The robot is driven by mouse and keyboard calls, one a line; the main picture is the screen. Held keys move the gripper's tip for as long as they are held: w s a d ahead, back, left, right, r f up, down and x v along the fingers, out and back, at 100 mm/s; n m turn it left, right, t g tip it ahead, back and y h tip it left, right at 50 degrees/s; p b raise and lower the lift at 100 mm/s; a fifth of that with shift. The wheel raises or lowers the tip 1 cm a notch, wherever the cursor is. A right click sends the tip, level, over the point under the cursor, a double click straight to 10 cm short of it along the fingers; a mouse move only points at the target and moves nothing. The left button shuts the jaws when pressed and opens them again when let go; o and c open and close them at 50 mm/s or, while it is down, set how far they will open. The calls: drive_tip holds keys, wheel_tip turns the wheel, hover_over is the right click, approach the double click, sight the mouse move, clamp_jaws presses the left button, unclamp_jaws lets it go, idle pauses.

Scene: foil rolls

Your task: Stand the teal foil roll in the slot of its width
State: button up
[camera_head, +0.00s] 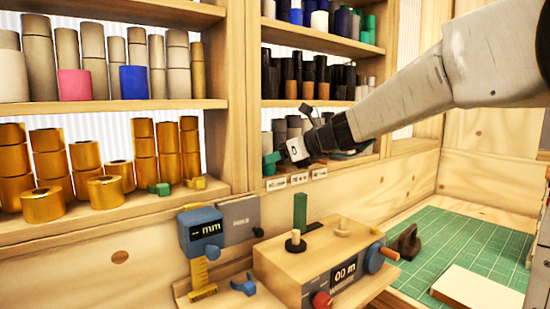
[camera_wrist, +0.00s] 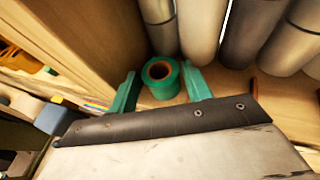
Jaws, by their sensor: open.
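The teal foil roll (camera_wrist: 165,90), short with an orange-brown core, stands upright on a wooden shelf in the wrist view. My gripper (camera_wrist: 159,72) is open, with one green finger on each side of the roll. A small gap shows at the left finger; contact at the right finger cannot be told. In the head view my gripper (camera_head: 272,162) reaches the lower right shelf, where teal parts show at its end. I cannot tell finger from roll there. No slot can be made out clearly; small label cards (camera_head: 299,179) sit on that shelf's front edge.
Tall grey rolls (camera_wrist: 198,35) stand close behind the teal roll, and a wooden upright (camera_wrist: 105,45) is on its left. Gold rolls (camera_head: 85,155) fill the left shelf. A wooden machine (camera_head: 310,255) with knobs and a blue gauge (camera_head: 200,232) stand below. A green cutting mat (camera_head: 465,240) lies right.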

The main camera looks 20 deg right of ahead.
drive_tip(key=shift+r, duration=0.2)
drive_tip(key=shift+s+d+r, duration=0.15)
drive_tip(key=shift+s+d, duration=0.1)
drive_tip(key=shift+d, duration=0.05)
drive_tip(key=v, duration=1.1)
drive_tip(key=s+a+f+n+g+h, duration=0.1)
drive_tip(key=s+a+f+n+g, duration=0.25)
drive_tip(key=s+f+n, duration=0.35)
drive_tip(key=s+a+f+n+g+h, duration=0.2)
drive_tip(key=s+a+f+n+g, duration=0.15)
drive_tip(key=s+n, duration=0.35)
drive_tip(key=s+d+f+n+g+h, duration=0.1)
drive_tip(key=s+f+n+h, duration=0.2)
drive_tip(key=s+f+n, duration=0.3)
drive_tip(key=s+d+f+n+g+h, duration=0.1)
drive_tip(key=s+d+f+n+h, duration=0.1)
drive_tip(key=s+f+n, duration=0.4)
drive_tip(key=s+n, duration=0.2)
drive_tip(key=s, duration=0.1)
drive_tip(key=shift+s+d+h, duration=0.25)
drive_tip(key=shift+h, duration=0.15)
